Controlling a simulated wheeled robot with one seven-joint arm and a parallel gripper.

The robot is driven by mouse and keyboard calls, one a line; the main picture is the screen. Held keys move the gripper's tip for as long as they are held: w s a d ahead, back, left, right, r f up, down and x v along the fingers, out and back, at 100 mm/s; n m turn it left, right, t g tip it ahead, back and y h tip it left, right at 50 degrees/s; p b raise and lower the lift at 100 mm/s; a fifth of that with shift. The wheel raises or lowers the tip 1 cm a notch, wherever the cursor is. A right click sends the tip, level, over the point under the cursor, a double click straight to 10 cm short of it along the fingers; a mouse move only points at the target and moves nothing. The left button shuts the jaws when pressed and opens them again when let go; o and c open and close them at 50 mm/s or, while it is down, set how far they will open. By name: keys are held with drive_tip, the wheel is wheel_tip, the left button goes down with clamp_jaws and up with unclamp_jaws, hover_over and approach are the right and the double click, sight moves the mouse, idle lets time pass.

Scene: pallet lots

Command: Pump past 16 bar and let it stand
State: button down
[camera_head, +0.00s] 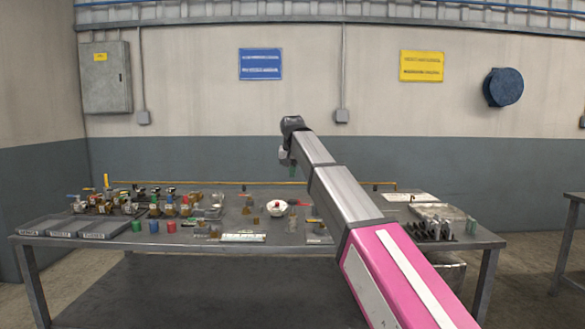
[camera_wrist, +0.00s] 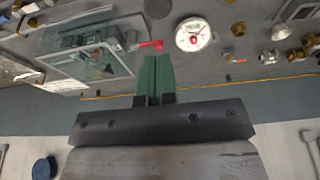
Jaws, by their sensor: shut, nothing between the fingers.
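A white round dial gauge (camera_wrist: 194,35) faces the wrist camera; a dark needle and a red mark show on it, but the reading is too small to tell. In the head view the gauge (camera_head: 277,207) stands mid-bench. A red lever handle (camera_wrist: 150,44) lies beside the gauge, joined to metal fittings behind a clear panel (camera_wrist: 92,55). The handle also shows in the head view (camera_head: 298,203). My gripper (camera_wrist: 153,70) has green fingers, shut and empty, with the tips near the red handle; whether they touch it I cannot tell. In the head view my gripper (camera_head: 292,172) hangs over the bench.
The grey bench (camera_head: 190,241) holds many valves and fittings at left, with grey trays (camera_head: 75,229) along its front left. Red, green and blue cylinders stand near them. A metal tray (camera_head: 440,211) and upright dark pieces (camera_head: 435,230) are at right. A yellow pipe runs along the back.

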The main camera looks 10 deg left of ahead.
sight(293, 201)
drive_tip(key=x, duration=0.5)
drive_tip(key=s+x, duration=0.1)
drive_tip(key=x, duration=0.2)
drive_tip(key=shift+d+f, duration=0.1)
drive_tip(key=shift+f, duration=0.15)
drive_tip(key=shift+w+f, duration=0.1)
drive_tip(key=shift+f, duration=0.35)
drive_tip(key=shift+f, duration=0.1)
drive_tip(key=shift+f, duration=1.7)
wheel_tip(293, 201, up, 5)
drive_tip(key=shift+w+f, duration=0.15)
drive_tip(key=shift+f, duration=0.1)
drive_tip(key=v, duration=0.9)
drive_tip(key=shift+s+r, duration=0.3)
drive_tip(key=shift+r, duration=0.05)
